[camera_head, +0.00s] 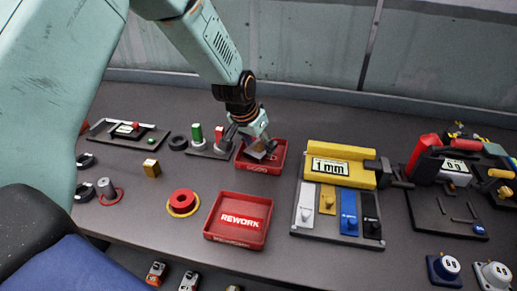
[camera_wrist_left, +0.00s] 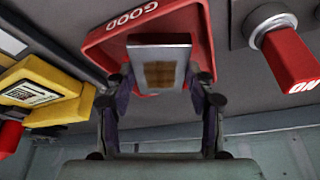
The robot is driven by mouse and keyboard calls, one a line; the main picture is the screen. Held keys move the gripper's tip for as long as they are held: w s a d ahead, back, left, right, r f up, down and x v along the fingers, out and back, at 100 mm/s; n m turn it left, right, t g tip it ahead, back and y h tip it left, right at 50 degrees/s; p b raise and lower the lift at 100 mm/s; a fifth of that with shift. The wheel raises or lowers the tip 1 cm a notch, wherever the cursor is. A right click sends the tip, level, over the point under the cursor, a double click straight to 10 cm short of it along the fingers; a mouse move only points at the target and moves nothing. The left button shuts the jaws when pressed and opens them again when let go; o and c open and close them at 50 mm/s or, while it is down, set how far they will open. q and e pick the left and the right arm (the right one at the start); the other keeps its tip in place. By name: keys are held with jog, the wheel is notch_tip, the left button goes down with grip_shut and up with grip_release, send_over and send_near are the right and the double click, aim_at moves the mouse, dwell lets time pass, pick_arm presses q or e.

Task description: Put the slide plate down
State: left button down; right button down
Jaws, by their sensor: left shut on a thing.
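My left gripper (camera_head: 262,146) is over the red tray at the back middle of the table. It is shut on the slide plate (camera_wrist_left: 160,43), a flat grey metal plate with a brownish square in its middle. In the left wrist view the plate sits between the two fingers (camera_wrist_left: 160,78), in front of the red tray marked GOOD (camera_wrist_left: 205,35). The same tray (camera_head: 278,160) shows in the head view, partly covered by the gripper. I cannot tell whether the plate touches the tray floor. My right gripper is not in view.
A red REWORK tray (camera_head: 238,240) stands nearer the front. Left of the GOOD tray is a stand with green (camera_head: 196,134) and red upright pieces. A yellow gauge (camera_head: 341,165) stands on the right. Bare table lies between the trays.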

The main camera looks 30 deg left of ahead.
pick_arm(q)
jog(key=shift+w+f, duration=0.2)
jog(key=shift+f, duration=0.5)
jog(key=shift+w+d+f, duration=0.15)
jog(key=shift+w+f, duration=0.15)
jog(key=shift+w, duration=0.1)
jog(key=c, duration=0.9)
grip_release()
jog(key=shift+s, duration=0.1)
jog(key=shift+c, duration=0.2)
jog(key=o, duration=0.5)
jog(key=shift+s+r, duration=0.25)
jog(key=shift+s, duration=0.15)
jog(key=shift+c, duration=0.2)
jog(key=shift+w+f, duration=0.25)
jog(key=shift+w, duration=0.1)
jog(key=p+v, duration=0.2)
jog(key=v, duration=1)
jog(key=shift+r, duration=0.2)
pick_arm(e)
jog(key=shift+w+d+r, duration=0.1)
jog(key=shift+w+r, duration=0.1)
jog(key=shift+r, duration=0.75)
pick_arm(q)
jog(key=shift+f, duration=0.1)
